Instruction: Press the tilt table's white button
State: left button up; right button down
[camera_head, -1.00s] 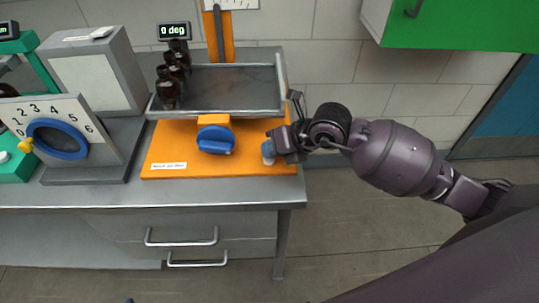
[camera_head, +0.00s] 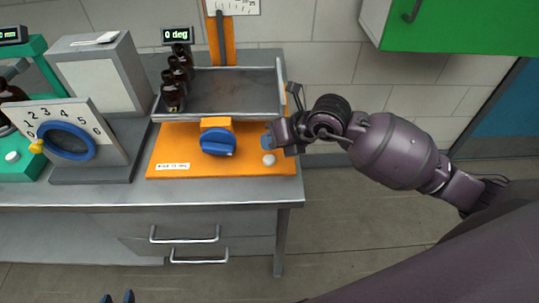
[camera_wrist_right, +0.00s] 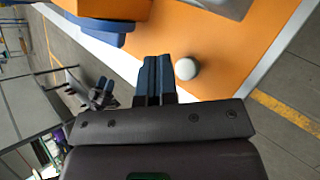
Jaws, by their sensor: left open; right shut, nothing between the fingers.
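The orange tilt table (camera_head: 245,171) stands on the bench with its grey tray (camera_head: 225,112) on top. Its round white button (camera_head: 268,159) is on the front right of the orange base and also shows in the right wrist view (camera_wrist_right: 186,69). My right gripper (camera_head: 267,142) is shut and empty, its blue fingertips just behind the button in the head view. In the wrist view the shut fingertips (camera_wrist_right: 157,62) are left of the button, with a gap in the picture. My left gripper (camera_head: 118,297) is open at the bottom edge, only its fingertips showing.
Several amber bottles (camera_head: 173,92) stand at the tray's left end. A display (camera_head: 177,35) reads 0 deg. A blue knob (camera_head: 217,142) sits on the base's front. A dial device (camera_head: 66,142) stands left, and a green cabinet (camera_head: 460,25) hangs at upper right.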

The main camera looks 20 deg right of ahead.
aim_at(270, 157)
jog(key=shift+r+p, duration=1.15)
jog(key=shift+r, duration=0.65)
pick_arm(q)
jog(key=r, duration=0.1)
jog(key=w+r, duration=0.1)
jog(key=r, duration=0.1)
jog(key=shift+r, duration=0.3)
jog(key=shift+s+f, duration=0.2)
jog(key=shift+s, duration=0.1)
pick_arm(e)
jog(key=shift+f, duration=0.1)
